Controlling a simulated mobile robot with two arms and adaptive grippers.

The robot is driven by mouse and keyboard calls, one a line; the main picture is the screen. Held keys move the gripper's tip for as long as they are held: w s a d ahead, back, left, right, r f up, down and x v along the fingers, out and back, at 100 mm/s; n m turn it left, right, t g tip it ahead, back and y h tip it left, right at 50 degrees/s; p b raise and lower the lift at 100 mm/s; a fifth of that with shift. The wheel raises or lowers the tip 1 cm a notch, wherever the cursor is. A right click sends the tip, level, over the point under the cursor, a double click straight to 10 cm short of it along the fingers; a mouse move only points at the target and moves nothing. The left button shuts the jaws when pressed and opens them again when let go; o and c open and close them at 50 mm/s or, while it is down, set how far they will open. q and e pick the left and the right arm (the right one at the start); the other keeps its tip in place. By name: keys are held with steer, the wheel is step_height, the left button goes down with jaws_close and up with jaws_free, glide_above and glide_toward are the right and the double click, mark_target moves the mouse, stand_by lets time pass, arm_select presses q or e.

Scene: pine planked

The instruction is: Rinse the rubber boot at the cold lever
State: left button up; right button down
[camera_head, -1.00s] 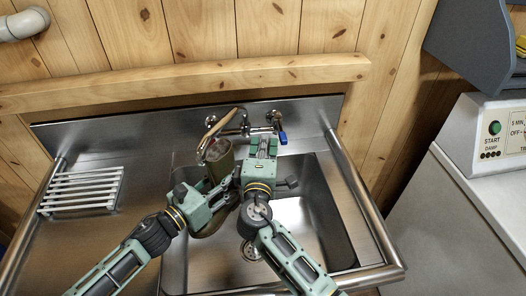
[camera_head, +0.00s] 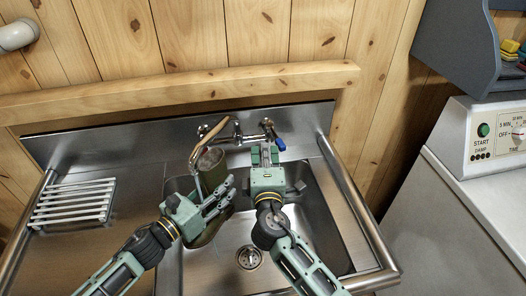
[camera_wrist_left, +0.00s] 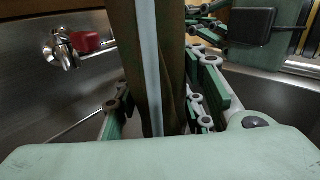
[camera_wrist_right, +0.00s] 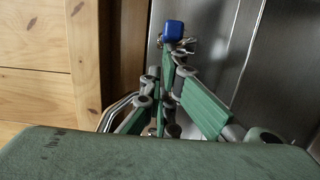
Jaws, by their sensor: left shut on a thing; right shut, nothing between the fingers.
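The olive rubber boot (camera_head: 214,168) is upright in the sink basin, its opening below the curved spout (camera_head: 207,142). A pale water stream (camera_head: 198,184) shows below the spout, and it crosses in front of the boot in the left wrist view (camera_wrist_left: 149,65). My left gripper (camera_head: 226,196) is shut on the boot's shaft; the lower boot is partly hidden by it. The blue cold lever (camera_head: 280,144) is at the right of the tap. My right gripper (camera_head: 265,152) is shut and empty, just left of the lever; it points at the blue lever (camera_wrist_right: 173,31) in the right wrist view.
A red lever (camera_wrist_left: 86,41) shows in the left wrist view. A white rack (camera_head: 72,203) lies on the left drainboard. The basin floor around the drain (camera_head: 249,257) is clear. A rail (camera_head: 360,225) bounds the sink's right side, beside a white machine (camera_head: 450,200).

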steer(key=s+d, duration=0.2)
steer(key=s, duration=0.7)
steer(key=shift+s, duration=0.35)
stand_by(0.7)
steer(key=shift+f, duration=0.1)
stand_by(0.5)
